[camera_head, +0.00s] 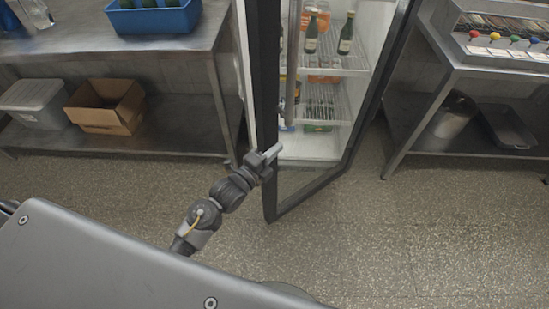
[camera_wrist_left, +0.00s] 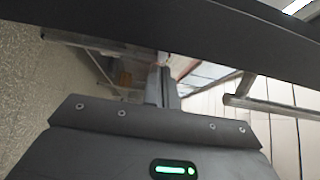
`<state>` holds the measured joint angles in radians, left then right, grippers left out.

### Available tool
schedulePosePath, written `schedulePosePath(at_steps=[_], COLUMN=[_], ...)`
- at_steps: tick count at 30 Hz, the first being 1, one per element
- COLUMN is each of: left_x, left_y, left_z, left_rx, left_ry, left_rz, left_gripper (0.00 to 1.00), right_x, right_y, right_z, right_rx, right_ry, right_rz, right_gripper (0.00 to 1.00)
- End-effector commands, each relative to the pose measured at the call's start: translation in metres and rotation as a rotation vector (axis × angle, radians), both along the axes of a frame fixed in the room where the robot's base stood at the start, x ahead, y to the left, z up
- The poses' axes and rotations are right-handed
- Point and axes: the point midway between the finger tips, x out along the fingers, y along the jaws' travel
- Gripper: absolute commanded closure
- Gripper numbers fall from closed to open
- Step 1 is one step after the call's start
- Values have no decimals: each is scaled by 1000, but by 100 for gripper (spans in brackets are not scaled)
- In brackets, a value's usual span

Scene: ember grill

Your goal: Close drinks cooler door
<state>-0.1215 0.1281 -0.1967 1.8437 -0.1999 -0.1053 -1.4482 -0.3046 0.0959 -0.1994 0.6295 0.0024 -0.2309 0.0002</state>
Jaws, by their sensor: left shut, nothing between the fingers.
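The drinks cooler (camera_head: 310,148) stands at the back centre with bottles and cans on its wire shelves. Its black-framed glass door (camera_head: 266,100) stands open, its near edge swung out towards me and a vertical handle (camera_head: 291,60) on it. My left gripper (camera_head: 273,152) is shut and empty, at the lower part of the door's near edge; I cannot tell whether it touches. In the left wrist view the shut fingers (camera_wrist_left: 162,88) point towards a dark bar, likely the door frame (camera_wrist_left: 160,28), crossing the top. My right gripper is not in view.
A steel table (camera_head: 110,48) at the left holds a blue crate (camera_head: 155,20); a cardboard box (camera_head: 105,105) and a grey bin (camera_head: 35,100) sit on its lower shelf. Another steel table (camera_head: 460,65) stands right. The speckled floor (camera_head: 420,230) in front is clear.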

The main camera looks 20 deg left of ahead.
Motion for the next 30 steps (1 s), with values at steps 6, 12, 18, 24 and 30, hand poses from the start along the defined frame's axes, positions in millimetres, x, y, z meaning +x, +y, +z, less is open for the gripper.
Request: schedulePosePath(at_steps=[6, 12, 18, 24, 30], left_x=[8, 8, 9, 16, 34], left_y=[10, 11, 12, 17, 31], left_z=[0, 0, -1, -2, -4], left_rx=[-1, -1, -1, 3, 5], left_ry=[1, 0, 0, -1, -4], left_rz=[0, 0, -1, -24, -78], left_gripper=[100, 100, 100, 100, 100], right_x=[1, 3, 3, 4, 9], right_y=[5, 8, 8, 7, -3], right_z=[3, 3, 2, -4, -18], right_rx=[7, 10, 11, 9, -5], right_ry=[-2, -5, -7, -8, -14], right_rz=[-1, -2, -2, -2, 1], right_gripper=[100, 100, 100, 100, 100])
